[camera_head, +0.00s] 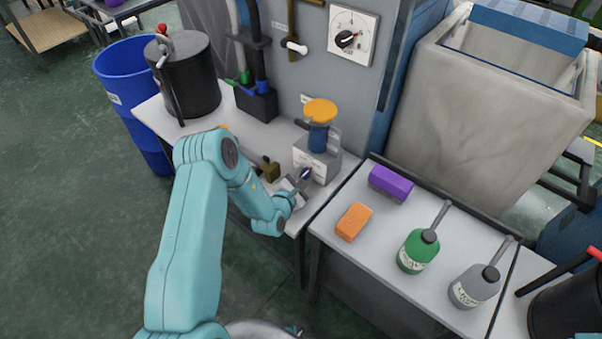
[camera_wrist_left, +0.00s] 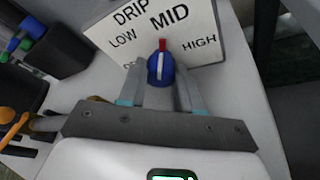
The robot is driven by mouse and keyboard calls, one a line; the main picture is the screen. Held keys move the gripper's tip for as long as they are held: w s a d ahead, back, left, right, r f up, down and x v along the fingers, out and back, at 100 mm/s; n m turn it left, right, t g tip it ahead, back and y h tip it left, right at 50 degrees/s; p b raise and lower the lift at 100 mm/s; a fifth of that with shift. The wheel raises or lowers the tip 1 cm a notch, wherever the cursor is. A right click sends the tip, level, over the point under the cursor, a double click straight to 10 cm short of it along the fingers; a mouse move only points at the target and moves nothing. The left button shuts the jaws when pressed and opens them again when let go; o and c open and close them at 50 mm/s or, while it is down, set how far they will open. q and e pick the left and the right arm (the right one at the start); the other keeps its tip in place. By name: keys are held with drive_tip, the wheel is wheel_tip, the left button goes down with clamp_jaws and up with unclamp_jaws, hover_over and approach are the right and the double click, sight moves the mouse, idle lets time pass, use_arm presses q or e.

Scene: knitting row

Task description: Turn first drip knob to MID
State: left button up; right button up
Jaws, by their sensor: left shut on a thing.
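The drip knob (camera_wrist_left: 160,66) is blue with a white line and a red pointer tip. In the left wrist view it sits in front of a white dial plate (camera_wrist_left: 203,22) marked DRIP, LOW, MID and HIGH. The red tip points up, at about the MID word. My left gripper (camera_wrist_left: 162,82) is shut on the knob, one finger on each side. In the head view, my left gripper (camera_head: 298,184) reaches the front of the white box (camera_head: 318,160) under an orange-capped blue oiler (camera_head: 320,113). My right gripper is not in view.
An orange block (camera_head: 353,222), a purple block (camera_head: 390,184), a green bottle (camera_head: 417,252) and a grey bottle (camera_head: 474,287) stand on the right table. A black pot (camera_head: 190,75) and a blue barrel (camera_head: 130,70) are at the left. A brass fitting (camera_head: 270,169) is near my wrist.

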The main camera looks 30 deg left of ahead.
use_arm(q)
drive_tip(key=shift+r, duration=0.1)
drive_tip(key=o, duration=0.7)
drive_tip(key=shift+o, duration=0.2)
drive_tip(key=v, duration=1.6)
drive_tip(key=shift+d+b, duration=0.1)
drive_tip(key=shift+b, duration=0.2)
